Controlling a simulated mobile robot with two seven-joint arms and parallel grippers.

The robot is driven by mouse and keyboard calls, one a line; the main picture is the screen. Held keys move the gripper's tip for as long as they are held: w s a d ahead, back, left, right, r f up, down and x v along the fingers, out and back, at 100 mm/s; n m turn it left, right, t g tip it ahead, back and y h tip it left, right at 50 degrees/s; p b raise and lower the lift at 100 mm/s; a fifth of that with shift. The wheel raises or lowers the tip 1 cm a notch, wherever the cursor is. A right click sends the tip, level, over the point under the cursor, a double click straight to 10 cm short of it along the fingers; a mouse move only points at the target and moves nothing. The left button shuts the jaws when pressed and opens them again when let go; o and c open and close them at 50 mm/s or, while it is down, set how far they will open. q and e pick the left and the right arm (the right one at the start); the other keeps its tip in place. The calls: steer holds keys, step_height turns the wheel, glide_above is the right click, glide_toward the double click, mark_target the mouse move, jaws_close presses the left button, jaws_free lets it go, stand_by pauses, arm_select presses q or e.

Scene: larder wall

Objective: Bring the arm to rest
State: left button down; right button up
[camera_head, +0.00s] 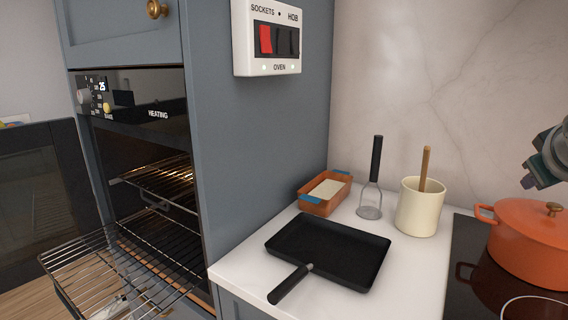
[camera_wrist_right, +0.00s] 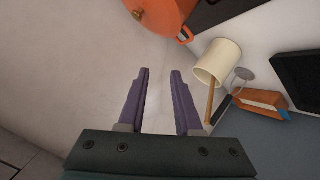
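My right gripper (camera_wrist_right: 160,71) shows in the right wrist view with its two purple fingers apart and nothing between them. It points toward the pale marble wall, clear of the objects. In the head view, part of my right arm's end (camera_head: 546,164) shows at the right edge, above the orange pot (camera_head: 530,240); the rest of it is cut off by the frame. My left gripper is in neither view.
A cream crock (camera_head: 419,208), a masher (camera_head: 372,185), a terracotta dish (camera_head: 325,193) and a black pan (camera_head: 328,250) stand on the white counter. At left, the oven (camera_head: 140,150) is open with a wire rack (camera_head: 120,270) pulled out. A switch box (camera_head: 267,38) hangs above.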

steer(key=s+a+f+g+y, duration=0.2)
steer(key=s+a+f+g, duration=0.1)
steer(key=s+a+f, duration=0.3)
steer(key=s+a+f+g+y, duration=0.2)
steer(key=s+a+f+g, duration=0.15)
steer(key=s+f, duration=0.4)
steer(key=s+a+n+y, duration=0.1)
steer(key=s+a+y, duration=0.1)
steer(key=s+a, duration=0.55)
steer(key=s+a+n+y, duration=0.1)
steer(key=s+a, duration=0.3)
steer(key=s, duration=0.7)
steer(key=w+p+v, duration=0.2)
steer(key=p+v, duration=1)
steer(key=w+d+r+p+v, duration=0.1)
steer(key=w+p+v, duration=0.2)
steer(key=p+v, duration=1)
steer(key=w+r+p+v, duration=0.1)
steer(key=w+p+v, duration=0.2)
steer(key=p+v, duration=0.9)
steer(key=shift+r+t+y+p, duration=0.3)
steer(key=shift+r+t+p, duration=0.05)
steer(key=shift+r+p, duration=0.15)
steer(key=shift+w, duration=0.1)
